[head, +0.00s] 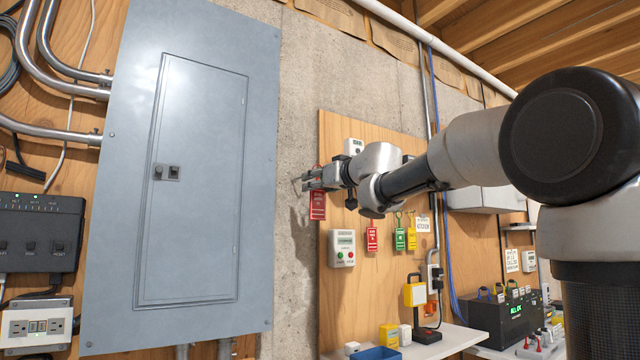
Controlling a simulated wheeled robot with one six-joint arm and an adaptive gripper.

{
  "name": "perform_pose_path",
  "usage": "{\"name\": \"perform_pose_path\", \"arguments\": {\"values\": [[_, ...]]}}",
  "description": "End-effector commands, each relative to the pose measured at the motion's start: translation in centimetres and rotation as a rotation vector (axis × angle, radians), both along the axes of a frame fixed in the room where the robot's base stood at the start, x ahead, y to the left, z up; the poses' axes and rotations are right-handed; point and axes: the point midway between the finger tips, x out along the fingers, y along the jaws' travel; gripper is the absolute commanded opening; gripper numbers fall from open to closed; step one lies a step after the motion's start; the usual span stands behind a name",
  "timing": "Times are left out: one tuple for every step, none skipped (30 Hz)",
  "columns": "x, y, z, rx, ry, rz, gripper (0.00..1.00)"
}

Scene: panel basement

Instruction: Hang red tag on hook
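A red tag (317,208) with white print hangs upright just below the fingers of my gripper (308,180). The fingers appear closed on its upper end, in front of the left edge of the wooden board (385,275). A second, smaller red tag (372,238) hangs on the board, right of and below my gripper. A yellow tag (400,238) and a green tag (411,238) hang beside it. The hooks are too small or too hidden behind my arm to make out clearly.
A large grey panel (200,250) with a closed door stands left of my gripper. A white control box (341,249) with green and red buttons sits on the board below it.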

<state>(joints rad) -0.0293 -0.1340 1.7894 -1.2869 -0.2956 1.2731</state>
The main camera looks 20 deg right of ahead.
Motion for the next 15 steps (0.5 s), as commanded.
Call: {"name": "perform_pose_path", "arguments": {"values": [[0.3,0.1,-0.1,0.001,0.001,0.001,0.32],[0.5,0.2,-0.1,0.002,0.002,0.001,0.32],[0.7,0.3,-0.1,0.002,0.002,0.001,0.32],[0.8,0.3,-0.1,0.002,0.002,0.002,0.32],[1.0,0.4,-0.1,0.002,0.001,0.002,0.32],[1.2,0.5,-0.1,0.001,0.000,0.002,0.32],[1.3,0.5,-0.1,0.001,0.000,0.001,0.32],[1.5,0.5,-0.2,0.000,0.000,0.001,0.32],[1.7,0.6,-0.2,0.000,0.001,0.001,0.32],[1.9,0.7,-0.3,0.001,0.001,0.001,0.32],[2.0,0.7,-0.3,0.001,0.001,0.001,0.32],[2.2,0.8,-0.3,0.002,0.002,0.000,0.32],[2.4,0.8,-0.3,0.002,0.002,0.000,0.32],[2.5,0.8,-0.3,0.002,0.001,0.000,0.32],[2.8,0.9,-0.3,0.002,0.001,0.000,0.32]]}}
